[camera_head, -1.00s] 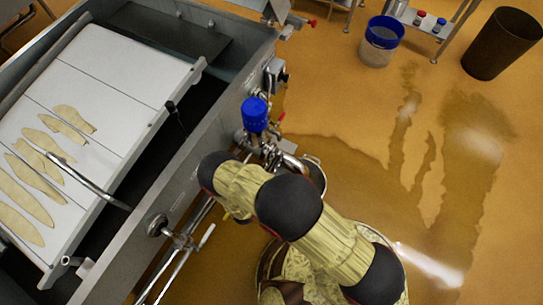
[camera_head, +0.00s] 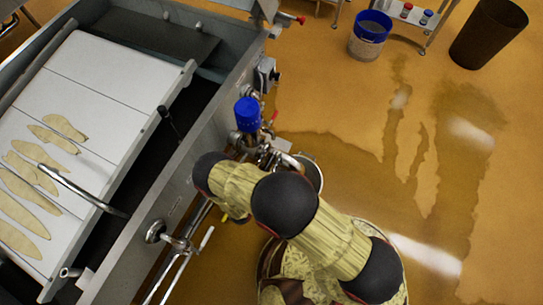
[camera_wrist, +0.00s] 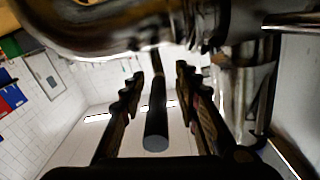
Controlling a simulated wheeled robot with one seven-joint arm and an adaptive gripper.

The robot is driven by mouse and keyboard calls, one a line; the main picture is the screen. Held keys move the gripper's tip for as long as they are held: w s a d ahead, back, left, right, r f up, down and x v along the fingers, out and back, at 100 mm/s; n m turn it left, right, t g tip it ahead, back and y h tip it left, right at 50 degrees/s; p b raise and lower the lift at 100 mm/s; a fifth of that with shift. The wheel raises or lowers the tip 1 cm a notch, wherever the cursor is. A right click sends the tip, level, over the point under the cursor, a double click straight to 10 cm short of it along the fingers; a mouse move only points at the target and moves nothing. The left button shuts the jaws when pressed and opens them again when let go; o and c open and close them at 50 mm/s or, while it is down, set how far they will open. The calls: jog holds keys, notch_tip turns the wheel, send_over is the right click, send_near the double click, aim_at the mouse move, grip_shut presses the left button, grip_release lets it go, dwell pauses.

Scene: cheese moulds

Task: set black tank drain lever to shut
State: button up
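A black bar with a grey round end, which looks like the drain lever (camera_wrist: 156,128), shows in the wrist view. It points toward the camera from beneath a shiny metal pipe (camera_wrist: 100,28). My gripper (camera_wrist: 160,85) has one finger on each side of the bar. The fingers are apart, with a visible gap on both sides, and I see no contact. In the head view my arm covers the gripper and the lever. The metal tank (camera_head: 205,140) stands at left, with pipe fittings (camera_head: 268,155) and a blue-capped valve (camera_head: 248,114) on its side.
A steel pipe with a handle (camera_head: 180,245) runs along the tank's near side. A blue-rimmed bucket (camera_head: 368,40), a low rack (camera_head: 415,14) and a brown bin (camera_head: 488,35) stand at the back. The wet floor at right is open.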

jog(key=v, duration=1.2)
dwell(0.4)
